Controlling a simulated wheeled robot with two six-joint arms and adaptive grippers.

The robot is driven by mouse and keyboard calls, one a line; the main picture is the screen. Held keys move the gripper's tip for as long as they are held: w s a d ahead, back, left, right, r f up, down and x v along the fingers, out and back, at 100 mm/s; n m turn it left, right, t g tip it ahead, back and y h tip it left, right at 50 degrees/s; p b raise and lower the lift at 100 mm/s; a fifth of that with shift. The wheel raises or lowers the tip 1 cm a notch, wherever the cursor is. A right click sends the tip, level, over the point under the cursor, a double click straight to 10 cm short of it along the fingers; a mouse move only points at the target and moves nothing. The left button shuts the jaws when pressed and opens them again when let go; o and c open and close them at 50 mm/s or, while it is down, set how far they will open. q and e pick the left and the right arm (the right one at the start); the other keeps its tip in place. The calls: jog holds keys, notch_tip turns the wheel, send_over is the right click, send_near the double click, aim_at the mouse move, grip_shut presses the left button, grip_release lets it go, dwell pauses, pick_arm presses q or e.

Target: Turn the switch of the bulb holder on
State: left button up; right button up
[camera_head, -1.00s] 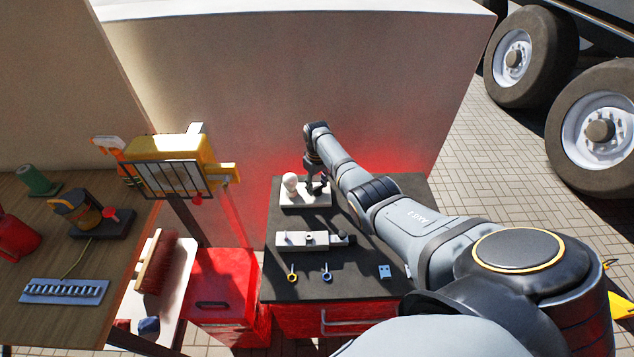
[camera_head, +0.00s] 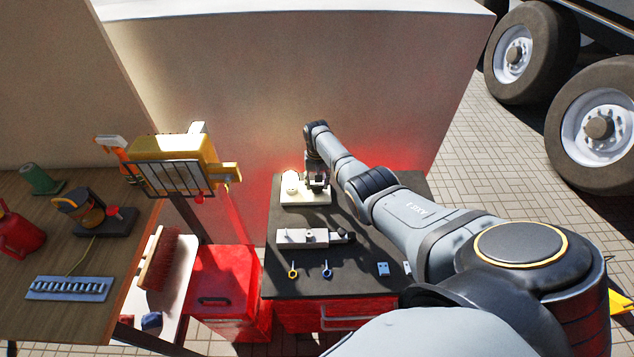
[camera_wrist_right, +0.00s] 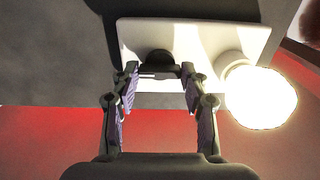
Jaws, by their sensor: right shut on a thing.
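The bulb holder is a white block (camera_head: 305,201) at the back of the dark table top. Its round bulb (camera_head: 290,184) at the left end glows; in the wrist view the bulb (camera_wrist_right: 260,97) is bright white. The dark switch (camera_wrist_right: 160,62) is on the white base (camera_wrist_right: 210,38), beside the bulb. My right gripper (camera_head: 317,186) is over the holder, just right of the bulb. In the wrist view its fingers (camera_wrist_right: 160,80) are at either side of the switch and shut on it. My left gripper is out of view.
A grey-white device (camera_head: 302,238), two small ring-ended pieces (camera_head: 293,270) and a blue-white plate (camera_head: 383,269) lie nearer on the table. A wall (camera_head: 250,70) stands close behind. A wooden bench (camera_head: 75,260) with tools is at left.

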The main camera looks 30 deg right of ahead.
aim_at(317, 185)
dwell(0.4)
jog(key=o, duration=1.2)
jog(key=shift+c, duration=0.2)
jog(key=shift+r, duration=0.1)
notch_tip(317, 185, up, 12)
